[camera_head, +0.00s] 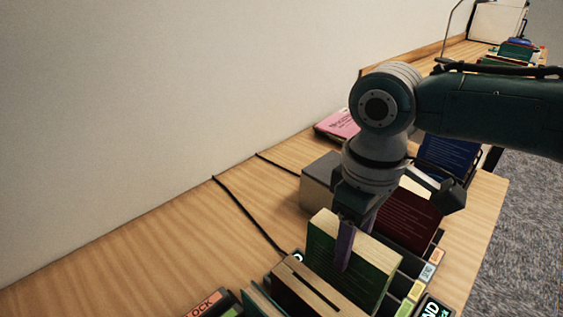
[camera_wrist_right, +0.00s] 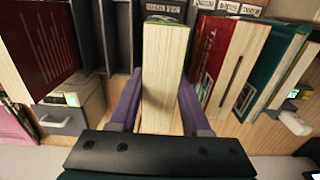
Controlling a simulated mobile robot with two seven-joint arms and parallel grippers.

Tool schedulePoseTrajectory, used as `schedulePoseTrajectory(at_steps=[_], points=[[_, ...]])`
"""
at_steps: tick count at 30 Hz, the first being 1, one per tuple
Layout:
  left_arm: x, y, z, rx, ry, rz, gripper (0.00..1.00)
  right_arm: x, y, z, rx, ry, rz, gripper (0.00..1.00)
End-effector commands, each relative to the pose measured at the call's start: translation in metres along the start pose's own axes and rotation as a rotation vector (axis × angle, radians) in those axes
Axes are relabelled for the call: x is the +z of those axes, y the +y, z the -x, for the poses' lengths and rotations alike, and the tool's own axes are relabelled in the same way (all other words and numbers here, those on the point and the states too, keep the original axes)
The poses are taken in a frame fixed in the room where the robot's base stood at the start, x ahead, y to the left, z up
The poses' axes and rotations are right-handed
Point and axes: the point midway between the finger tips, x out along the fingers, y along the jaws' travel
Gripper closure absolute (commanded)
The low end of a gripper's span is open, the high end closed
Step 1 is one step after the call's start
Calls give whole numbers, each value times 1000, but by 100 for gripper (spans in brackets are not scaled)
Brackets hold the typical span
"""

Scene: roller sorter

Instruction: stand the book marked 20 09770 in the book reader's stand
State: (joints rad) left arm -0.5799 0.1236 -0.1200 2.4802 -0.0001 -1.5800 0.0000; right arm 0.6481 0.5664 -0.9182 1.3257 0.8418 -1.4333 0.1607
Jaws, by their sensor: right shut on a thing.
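My right gripper (camera_head: 346,245) comes down from above, its purple fingers shut on a dark green book (camera_head: 370,285) with cream page edges. The book stands upright. In the right wrist view, the same book (camera_wrist_right: 165,60) shows its thick cream page block between the two fingers (camera_wrist_right: 160,105). I cannot read the number 20 09770 on it. My left gripper is not in view.
A dark rack with coloured labels (camera_head: 413,267) runs along the right of the held book. A dark red book (camera_head: 410,215) and a blue book (camera_head: 448,155) stand behind it. A pink book (camera_head: 339,124) lies by the wall. Bare table (camera_head: 150,255) extends left, crossed by a black cable.

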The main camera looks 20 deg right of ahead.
Motion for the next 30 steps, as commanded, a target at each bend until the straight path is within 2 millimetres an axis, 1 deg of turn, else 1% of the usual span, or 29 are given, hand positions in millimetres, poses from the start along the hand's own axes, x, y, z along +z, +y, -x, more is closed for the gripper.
schedulePoseTrajectory(at_steps=[22, 23, 30], points=[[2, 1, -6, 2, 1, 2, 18, -1, 0, -12, 0, 1, 1, 100], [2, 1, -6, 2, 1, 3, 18, -1, 0, -11, 0, 2, 1, 49], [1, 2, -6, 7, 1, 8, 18, 0, 0, -12, 0, 1, 1, 22]])
